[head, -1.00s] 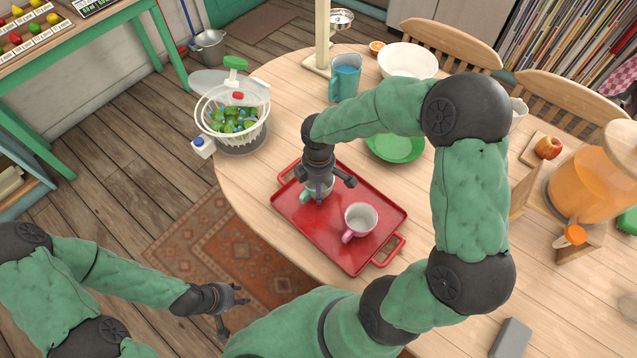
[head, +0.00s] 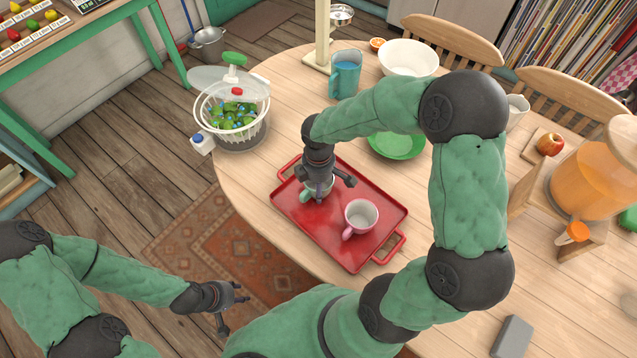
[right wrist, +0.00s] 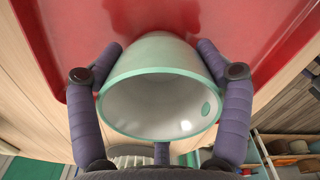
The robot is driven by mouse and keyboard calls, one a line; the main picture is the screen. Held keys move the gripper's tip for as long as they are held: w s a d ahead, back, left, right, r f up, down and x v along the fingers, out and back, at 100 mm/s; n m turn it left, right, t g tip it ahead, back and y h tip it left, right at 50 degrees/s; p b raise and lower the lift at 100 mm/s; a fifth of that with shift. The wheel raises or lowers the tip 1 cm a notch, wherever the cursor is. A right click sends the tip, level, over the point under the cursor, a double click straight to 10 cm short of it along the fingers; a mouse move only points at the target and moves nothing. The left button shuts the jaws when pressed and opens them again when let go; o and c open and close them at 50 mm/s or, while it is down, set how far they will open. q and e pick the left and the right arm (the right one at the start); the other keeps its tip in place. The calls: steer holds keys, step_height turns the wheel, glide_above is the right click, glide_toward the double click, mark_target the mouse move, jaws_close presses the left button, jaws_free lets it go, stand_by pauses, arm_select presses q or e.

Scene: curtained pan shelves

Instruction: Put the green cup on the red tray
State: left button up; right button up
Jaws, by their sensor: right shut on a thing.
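The green cup (right wrist: 160,98) is between the fingers of my right gripper (head: 325,186), which is shut on it. In the right wrist view its mouth faces the camera, and the fingers of the right gripper (right wrist: 160,75) press on its sides. In the head view the green cup (head: 309,192) is partly hidden by the gripper and is over the far left part of the red tray (head: 335,246). I cannot tell whether its base touches the tray. The tray also shows in the right wrist view (right wrist: 70,35). My left gripper (head: 236,308) is empty and open, away from the table.
A pink cup (head: 361,216) stands on the tray, right of the green cup. A salad spinner (head: 233,112) is at the table's left edge. A drink dispenser (head: 592,182) is at the right.

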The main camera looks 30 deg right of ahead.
steer(key=shift+f, duration=0.25)
steer(key=o, duration=1.3)
steer(key=shift+r, duration=0.1)
step_height(320, 180, up, 12)
steer(key=shift+f, duration=0.1)
jaws_close()
stand_by(1.2)
